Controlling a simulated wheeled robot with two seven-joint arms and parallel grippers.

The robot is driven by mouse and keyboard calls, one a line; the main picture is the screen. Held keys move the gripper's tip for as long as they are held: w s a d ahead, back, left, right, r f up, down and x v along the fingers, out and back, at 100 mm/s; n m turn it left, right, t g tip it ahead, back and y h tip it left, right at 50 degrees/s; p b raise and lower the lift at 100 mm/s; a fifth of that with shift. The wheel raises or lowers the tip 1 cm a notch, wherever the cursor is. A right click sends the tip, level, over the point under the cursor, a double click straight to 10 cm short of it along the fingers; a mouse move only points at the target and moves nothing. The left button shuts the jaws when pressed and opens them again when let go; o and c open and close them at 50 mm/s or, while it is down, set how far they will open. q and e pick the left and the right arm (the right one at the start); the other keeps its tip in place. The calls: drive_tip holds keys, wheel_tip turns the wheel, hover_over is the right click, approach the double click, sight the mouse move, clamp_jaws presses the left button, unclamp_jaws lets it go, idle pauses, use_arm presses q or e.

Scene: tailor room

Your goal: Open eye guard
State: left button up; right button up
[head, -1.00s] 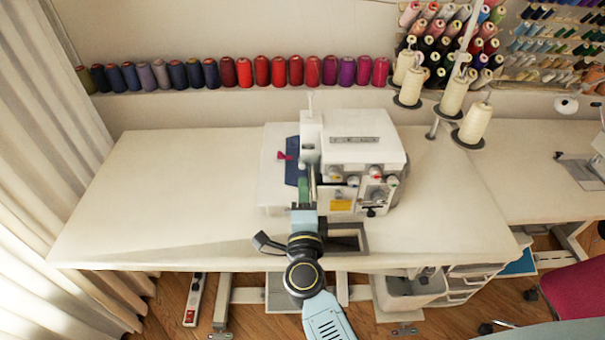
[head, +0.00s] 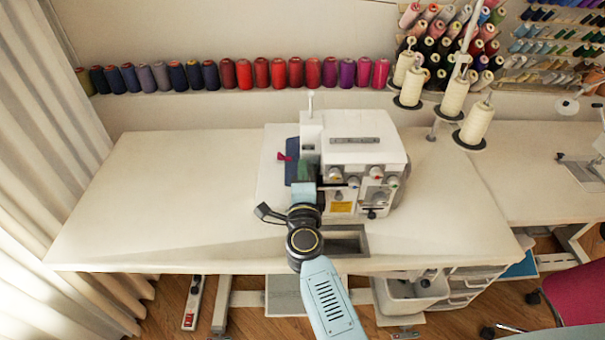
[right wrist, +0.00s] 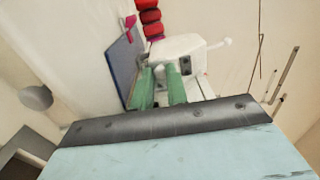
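The white sewing machine (head: 365,150) stands on the table, with a dark blue panel (head: 291,165) and a small pink-red part (head: 283,156) at its left side. The panel also shows in the right wrist view (right wrist: 122,65). I cannot clearly make out the eye guard; the gripper covers part of the machine's left front. My right gripper (head: 304,172) is at this left front, close to the needle area. In the right wrist view its green fingers (right wrist: 160,86) stand apart with a narrow gap, and nothing is clearly held. My left gripper is not in view.
The white table (head: 150,200) is clear to the left of the machine. Thread cones (head: 475,122) stand on holders behind right. A row of spools (head: 262,73) lines the wall. A rectangular recess (head: 345,240) lies in front of the machine.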

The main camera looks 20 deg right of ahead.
clamp_jaws()
drive_tip(key=shift+s+d+r+n+y+p, duration=0.1)
drive_tip(key=shift+s+d+n+y+p, duration=0.05)
drive_tip(key=shift+n+y+p, duration=0.35)
drive_tip(key=shift+s+d+r+n+y+p, duration=0.15)
drive_tip(key=shift+n+y+p, duration=0.15)
drive_tip(key=shift+y+p, duration=0.25)
drive_tip(key=shift+s+d+f+n+t+y, duration=0.15)
drive_tip(key=shift+n+y, duration=0.2)
drive_tip(key=shift+y, duration=0.3)
drive_tip(key=shift+s+d+f+n+t+y, duration=0.15)
drive_tip(key=shift+n+y, duration=0.2)
drive_tip(key=shift+y, duration=0.25)
drive_tip(key=shift+a+r, duration=0.1)
drive_tip(key=o, duration=0.6)
unclamp_jaws()
drive_tip(key=shift+s, duration=0.5)
drive_tip(key=s, duration=1.2)
drive_tip(key=shift+s+a, duration=0.15)
drive_tip(key=shift+s, duration=0.05)
